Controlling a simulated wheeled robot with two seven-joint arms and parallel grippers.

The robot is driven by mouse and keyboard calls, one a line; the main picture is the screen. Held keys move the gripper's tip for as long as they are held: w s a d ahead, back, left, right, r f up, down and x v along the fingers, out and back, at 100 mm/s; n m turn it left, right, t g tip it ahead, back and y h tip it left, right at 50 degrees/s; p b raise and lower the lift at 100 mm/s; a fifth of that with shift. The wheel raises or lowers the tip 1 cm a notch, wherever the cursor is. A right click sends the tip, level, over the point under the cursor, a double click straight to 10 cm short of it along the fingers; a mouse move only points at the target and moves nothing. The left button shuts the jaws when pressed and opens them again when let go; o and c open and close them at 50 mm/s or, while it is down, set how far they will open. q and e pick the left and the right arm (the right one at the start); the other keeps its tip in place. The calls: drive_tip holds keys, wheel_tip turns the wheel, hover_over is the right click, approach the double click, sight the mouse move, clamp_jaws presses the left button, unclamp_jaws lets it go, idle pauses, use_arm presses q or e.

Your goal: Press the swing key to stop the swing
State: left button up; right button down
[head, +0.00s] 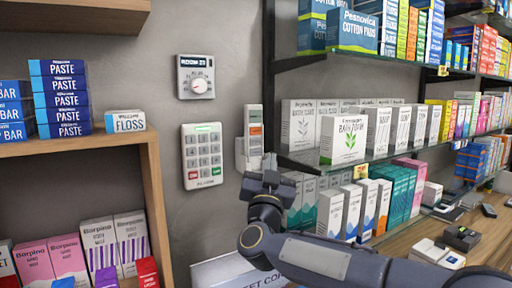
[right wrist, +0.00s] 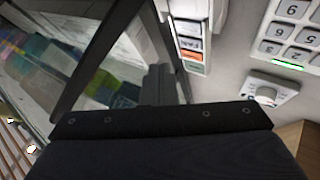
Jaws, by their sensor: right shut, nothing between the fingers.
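A white wall remote (head: 254,125) with an orange key and grey keys sits in a holder on the grey wall, left of the shelf rack. It also shows in the right wrist view (right wrist: 205,68), its orange key below the grey ones there. The key labels are too small to read, so I cannot tell which is the swing key. My right gripper (head: 269,163) is shut and empty. It is just below and right of the remote in the head view; I cannot tell whether it touches it. In the right wrist view the fingers (right wrist: 164,84) point toward the rack's side, beside the remote. My left gripper is not in view.
A keypad (head: 203,155) and a dial thermostat (head: 196,77) are on the wall to the left. A glass-shelved rack (head: 300,158) of boxes stands close on the right. A wooden shelf (head: 75,144) with boxes is at the left. The wooden counter (head: 490,240) is at lower right.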

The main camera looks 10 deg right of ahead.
sight(260, 148)
drive_tip(key=shift+w+a+p, duration=0.3)
drive_tip(key=shift+w+a, duration=0.05)
drive_tip(key=shift+w, duration=0.5)
drive_tip(key=shift+w+a+p, duration=0.25)
drive_tip(key=shift+w+a, duration=0.1)
drive_tip(key=shift+w, duration=0.6)
idle(0.7)
drive_tip(key=shift+w+a, duration=0.2)
drive_tip(key=shift+w, duration=0.1)
drive_tip(key=shift+w+a+p, duration=0.15)
drive_tip(key=shift+w+p, duration=0.15)
drive_tip(key=shift+w, duration=0.15)
idle(0.7)
drive_tip(key=shift+s, duration=0.15)
drive_tip(key=shift+s+d+b, duration=0.3)
drive_tip(key=shift+s+b, duration=0.4)
